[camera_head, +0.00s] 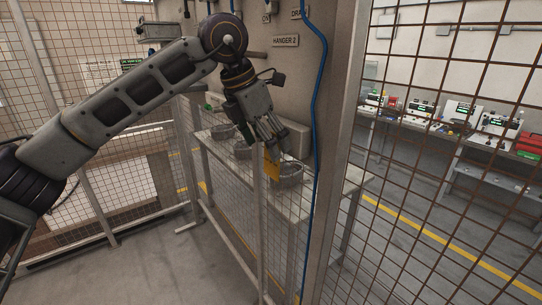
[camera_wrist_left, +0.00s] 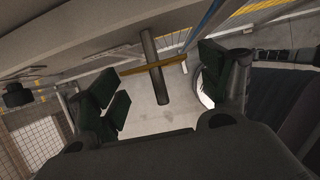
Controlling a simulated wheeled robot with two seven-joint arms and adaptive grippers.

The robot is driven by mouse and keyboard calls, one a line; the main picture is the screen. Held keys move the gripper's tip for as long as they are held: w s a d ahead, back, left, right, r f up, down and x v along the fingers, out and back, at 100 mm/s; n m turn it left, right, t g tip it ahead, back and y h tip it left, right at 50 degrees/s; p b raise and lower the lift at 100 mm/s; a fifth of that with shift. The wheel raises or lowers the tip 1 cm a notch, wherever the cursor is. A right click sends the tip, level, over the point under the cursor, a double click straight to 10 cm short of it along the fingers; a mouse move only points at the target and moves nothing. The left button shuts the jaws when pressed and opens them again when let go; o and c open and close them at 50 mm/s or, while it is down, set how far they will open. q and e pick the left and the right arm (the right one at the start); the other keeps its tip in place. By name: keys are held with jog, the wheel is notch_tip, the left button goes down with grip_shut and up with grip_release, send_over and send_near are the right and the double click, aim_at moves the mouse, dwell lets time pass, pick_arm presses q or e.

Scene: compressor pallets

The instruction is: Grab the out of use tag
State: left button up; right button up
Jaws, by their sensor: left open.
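The out of use tag (camera_head: 272,163) is a small yellow plate just below my left gripper's fingertips in the head view. In the left wrist view the tag (camera_wrist_left: 135,69) shows nearly edge-on as a thin yellow strip across a dark grey peg (camera_wrist_left: 147,42). My left gripper (camera_head: 274,136) is at the panel below the "HANGER 2" label. It is open, and in the wrist view its dark finger pads (camera_wrist_left: 160,90) stand apart on either side of the peg and tag. No clear contact with the tag shows. The tag's face is hidden in the wrist view. My right gripper is not in view.
A blue cable (camera_head: 319,110) runs down the panel right of my gripper. A "HANGER 2" label (camera_head: 286,41) sits above. Wire mesh fencing (camera_head: 430,180) stands to the right, and a bench (camera_head: 225,148) with round metal parts is behind the gripper.

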aim_at(272, 169)
pick_arm(q)
jog(key=shift+p+x, duration=0.35)
jog(key=shift+x, duration=1.45)
jog(key=shift+r, duration=0.1)
jog(key=c, duration=0.9)
